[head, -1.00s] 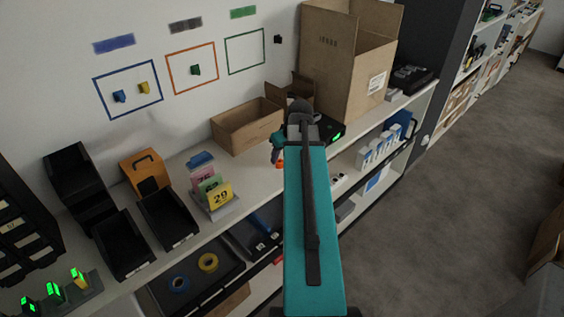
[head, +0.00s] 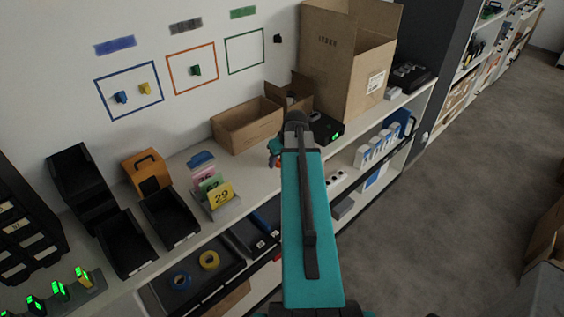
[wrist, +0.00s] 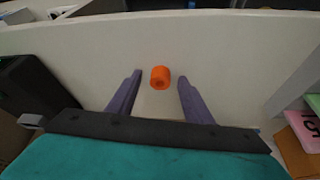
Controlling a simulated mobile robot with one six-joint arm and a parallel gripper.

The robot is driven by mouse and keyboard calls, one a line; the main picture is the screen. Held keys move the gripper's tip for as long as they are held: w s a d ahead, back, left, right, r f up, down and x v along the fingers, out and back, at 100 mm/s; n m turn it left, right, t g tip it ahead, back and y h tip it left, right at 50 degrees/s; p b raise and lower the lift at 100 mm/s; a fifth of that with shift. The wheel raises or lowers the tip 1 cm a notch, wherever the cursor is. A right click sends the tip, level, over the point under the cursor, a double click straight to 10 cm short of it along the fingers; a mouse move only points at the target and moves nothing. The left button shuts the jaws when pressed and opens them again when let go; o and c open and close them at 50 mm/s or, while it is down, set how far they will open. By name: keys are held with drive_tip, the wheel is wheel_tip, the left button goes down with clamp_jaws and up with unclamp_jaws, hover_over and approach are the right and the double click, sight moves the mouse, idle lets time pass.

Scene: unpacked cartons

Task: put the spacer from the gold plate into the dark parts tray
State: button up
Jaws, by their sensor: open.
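A small orange spacer (wrist: 160,78) with a hole in its end lies on the pale counter (wrist: 230,45) in the wrist view. I see no gold plate under it. My gripper (wrist: 158,80) is open, its purple fingers on either side of the spacer with a gap on each side. In the head view my gripper (head: 275,152) is low over the counter, and a bit of orange shows beneath it. Several black open bins (head: 127,245) stand on the counter at left. A dark tray (head: 215,277) is on the shelf below. I cannot tell which is the parts tray.
An open cardboard box (head: 247,125) and a tall carton (head: 345,60) stand behind my gripper. A black device with a green light (head: 327,129) is beside my arm. A rack of numbered cards (head: 218,197) stands to the left, with clear counter between.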

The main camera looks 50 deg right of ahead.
sight(280, 162)
clamp_jaws()
drive_tip(key=shift+r, duration=0.15)
idle(0.4)
drive_tip(key=shift+r+b, duration=1.05)
drive_tip(key=shift+r, duration=0.55)
drive_tip(key=s+a, duration=0.1)
drive_tip(key=s, duration=0.1)
drive_tip(key=s+a+b, duration=0.1)
drive_tip(key=s, duration=0.2)
drive_tip(key=s+a+b, duration=0.1)
drive_tip(key=s, duration=0.1)
drive_tip(key=shift+s+r, duration=0.3)
drive_tip(key=shift+w+d+b, duration=0.1)
drive_tip(key=shift+d+b, duration=0.05)
drive_tip(key=shift+b, duration=0.5)
drive_tip(key=shift+f+b, duration=0.1)
drive_tip(key=shift+b, duration=0.6)
drive_tip(key=s+b, duration=0.1)
drive_tip(key=b, duration=0.3)
drive_tip(key=shift+a, duration=0.2)
